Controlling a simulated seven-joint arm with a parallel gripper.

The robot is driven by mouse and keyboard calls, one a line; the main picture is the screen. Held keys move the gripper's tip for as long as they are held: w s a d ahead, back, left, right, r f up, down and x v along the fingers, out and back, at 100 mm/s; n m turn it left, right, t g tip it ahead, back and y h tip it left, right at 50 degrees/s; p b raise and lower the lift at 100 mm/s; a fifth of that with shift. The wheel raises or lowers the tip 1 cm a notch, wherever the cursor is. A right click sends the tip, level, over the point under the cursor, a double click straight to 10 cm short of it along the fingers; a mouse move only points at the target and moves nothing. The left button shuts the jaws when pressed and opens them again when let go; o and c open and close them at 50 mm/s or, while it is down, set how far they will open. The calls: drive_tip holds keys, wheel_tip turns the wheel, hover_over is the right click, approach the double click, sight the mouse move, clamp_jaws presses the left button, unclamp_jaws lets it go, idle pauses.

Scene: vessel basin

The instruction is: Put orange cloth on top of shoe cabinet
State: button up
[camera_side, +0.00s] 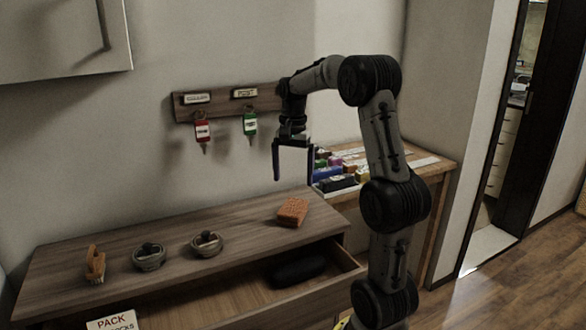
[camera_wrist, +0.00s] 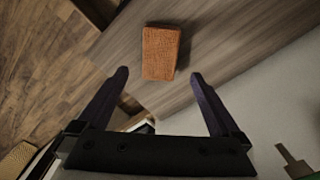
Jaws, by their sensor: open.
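The orange cloth (camera_side: 292,211) is a folded, textured block lying on the right part of the wooden shoe cabinet top (camera_side: 215,218). In the wrist view the orange cloth (camera_wrist: 160,53) lies flat on the cabinet top (camera_wrist: 215,45), beyond and roughly between the fingertips. My gripper (camera_side: 293,180) points down, open and empty, above the right end of the cabinet. In the wrist view my gripper (camera_wrist: 159,76) shows both fingers spread apart, with nothing between them.
A brush (camera_side: 95,264) and two round tins (camera_side: 149,257) (camera_side: 206,243) stand at the cabinet's left. An open drawer (camera_side: 345,262) holds a dark object (camera_side: 298,269). A key rack (camera_side: 225,101) hangs behind. A side table (camera_side: 435,165) with several coloured boxes stands right.

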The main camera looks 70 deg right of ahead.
drive_tip(key=s+a+r+n+t+h, duration=0.1)
drive_tip(key=a+r+n, duration=0.1)
drive_tip(key=a+n, duration=0.5)
drive_tip(key=s+a+r+n+t, duration=0.1)
drive_tip(key=a+r+n+t, duration=0.15)
drive_tip(key=a, duration=0.85)
drive_tip(key=s+a+f+n+t+y, duration=0.1)
drive_tip(key=s+a+f+n+t, duration=0.1)
drive_tip(key=s+a+f+n, duration=0.2)
drive_tip(key=s+a+n, duration=0.3)
drive_tip(key=a+n, duration=0.1)
drive_tip(key=a, duration=0.3)
drive_tip(key=shift+s, duration=0.4)
drive_tip(key=shift+n, duration=0.25)
